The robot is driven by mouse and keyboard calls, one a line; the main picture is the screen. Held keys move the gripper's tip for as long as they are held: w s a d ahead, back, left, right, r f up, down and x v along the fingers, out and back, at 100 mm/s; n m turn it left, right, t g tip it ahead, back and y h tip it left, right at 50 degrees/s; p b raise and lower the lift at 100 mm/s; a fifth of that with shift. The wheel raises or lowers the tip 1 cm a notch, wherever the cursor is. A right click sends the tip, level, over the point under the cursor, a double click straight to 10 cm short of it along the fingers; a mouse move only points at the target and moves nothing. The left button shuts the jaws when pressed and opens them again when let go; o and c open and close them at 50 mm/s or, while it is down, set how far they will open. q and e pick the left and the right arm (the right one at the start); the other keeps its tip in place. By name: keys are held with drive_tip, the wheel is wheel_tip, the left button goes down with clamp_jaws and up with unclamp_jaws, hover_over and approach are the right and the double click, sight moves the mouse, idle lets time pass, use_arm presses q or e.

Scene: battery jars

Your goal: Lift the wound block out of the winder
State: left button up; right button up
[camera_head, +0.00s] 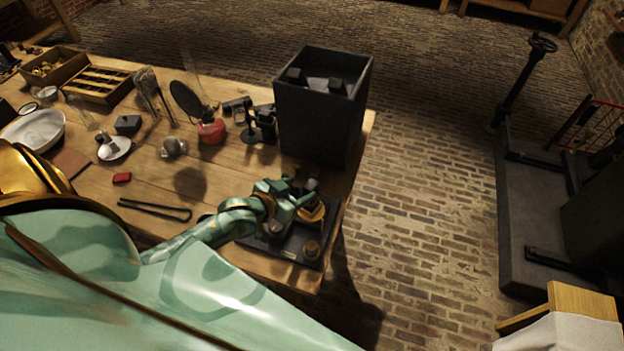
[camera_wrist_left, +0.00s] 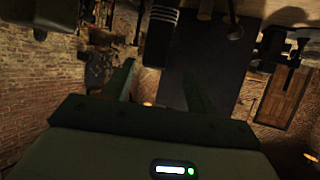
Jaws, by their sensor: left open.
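The winder (camera_head: 288,243) is a dark flat base with round brass parts, near the right front corner of the wooden table. My green left gripper (camera_head: 298,193) is over its far side, with its fingers apart. A small grey block (camera_head: 312,184) shows right by the fingertips; I take it for the wound block, but its windings are too small to make out. In the left wrist view a dark block with a ribbed grey end (camera_wrist_left: 160,35) appears between the open fingers (camera_wrist_left: 160,75). Contact cannot be told. My right gripper is not in view.
A tall dark open box (camera_head: 322,115) stands just behind the winder. Glassware, a red-based item (camera_head: 211,131) and trays fill the table's back.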

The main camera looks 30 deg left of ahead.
sight(308, 187)
use_arm(q)
drive_tip(key=x, duration=0.4)
drive_tip(key=b+x, duration=0.1)
drive_tip(key=x, duration=0.1)
drive_tip(key=shift+w+d, duration=0.35)
drive_tip(key=shift+d, duration=0.1)
drive_tip(key=shift+s, duration=0.15)
drive_tip(key=c, duration=0.4)
clamp_jaws()
